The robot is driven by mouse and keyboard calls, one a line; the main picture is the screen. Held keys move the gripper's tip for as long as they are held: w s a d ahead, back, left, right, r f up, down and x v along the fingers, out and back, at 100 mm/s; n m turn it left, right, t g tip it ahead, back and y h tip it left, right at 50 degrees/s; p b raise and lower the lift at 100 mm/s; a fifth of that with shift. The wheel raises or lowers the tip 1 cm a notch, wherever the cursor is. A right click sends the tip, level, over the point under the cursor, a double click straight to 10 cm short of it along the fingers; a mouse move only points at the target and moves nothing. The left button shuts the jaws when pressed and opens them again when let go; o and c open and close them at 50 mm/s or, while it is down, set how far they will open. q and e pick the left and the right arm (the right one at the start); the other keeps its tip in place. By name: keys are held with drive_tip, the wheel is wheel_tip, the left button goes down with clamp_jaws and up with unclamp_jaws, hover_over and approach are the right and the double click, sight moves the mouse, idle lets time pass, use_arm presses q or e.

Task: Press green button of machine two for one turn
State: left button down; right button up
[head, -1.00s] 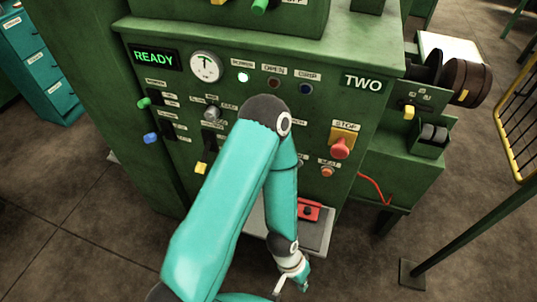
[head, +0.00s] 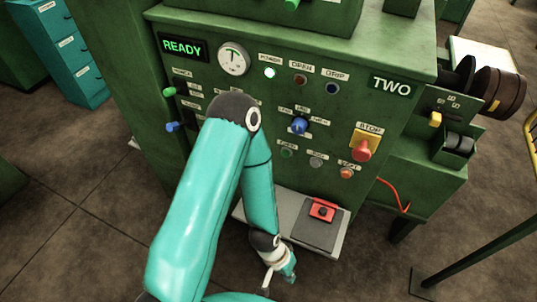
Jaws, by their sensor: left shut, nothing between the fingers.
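Machine two is a green cabinet labelled TWO (head: 391,86) with a READY display (head: 183,47) and a lit power lamp (head: 269,73). A green button (head: 287,154) sits low on its panel, beside a grey button (head: 316,162) and an orange-red button (head: 346,173). My left arm crosses the panel's left part and hides some controls. My left gripper (head: 283,280) is shut and empty, low in front of the machine and below the green button, apart from it. My right gripper is not in view.
A red stop button (head: 361,150) on a yellow plate stands right of the green button. A blue knob (head: 299,126) is above it. A pale shelf (head: 338,240) with a red pedal-like block (head: 322,210) juts out below. Teal drawers (head: 73,52) stand far left.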

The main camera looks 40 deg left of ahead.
use_arm(q)
drive_tip(key=shift+a, duration=0.15)
use_arm(e)
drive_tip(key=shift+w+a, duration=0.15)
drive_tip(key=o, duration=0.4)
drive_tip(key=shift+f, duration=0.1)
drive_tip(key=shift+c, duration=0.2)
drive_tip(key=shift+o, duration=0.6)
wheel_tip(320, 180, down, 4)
drive_tip(key=b, duration=0.4)
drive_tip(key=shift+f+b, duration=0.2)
drive_tip(key=shift+b, duration=0.1)
use_arm(q)
drive_tip(key=w+a+r+m+t+b, duration=0.1)
drive_tip(key=w+a+r+t+b, duration=0.1)
drive_tip(key=w+a+t+b, duration=0.3)
drive_tip(key=w+a+r+t, duration=0.1)
drive_tip(key=w+a, duration=0.3)
drive_tip(key=w, duration=0.4)
drive_tip(key=w+a+r+m+t+b, duration=0.1)
drive_tip(key=a+r+m+t+b, duration=0.2)
drive_tip(key=a+r+b, duration=0.4)
wheel_tip(320, 180, up, 2)
drive_tip(key=shift+a+r+m+t+y+b, duration=0.25)
drive_tip(key=shift+a+m+t+y+b, duration=0.25)
drive_tip(key=shift+a, duration=0.75)
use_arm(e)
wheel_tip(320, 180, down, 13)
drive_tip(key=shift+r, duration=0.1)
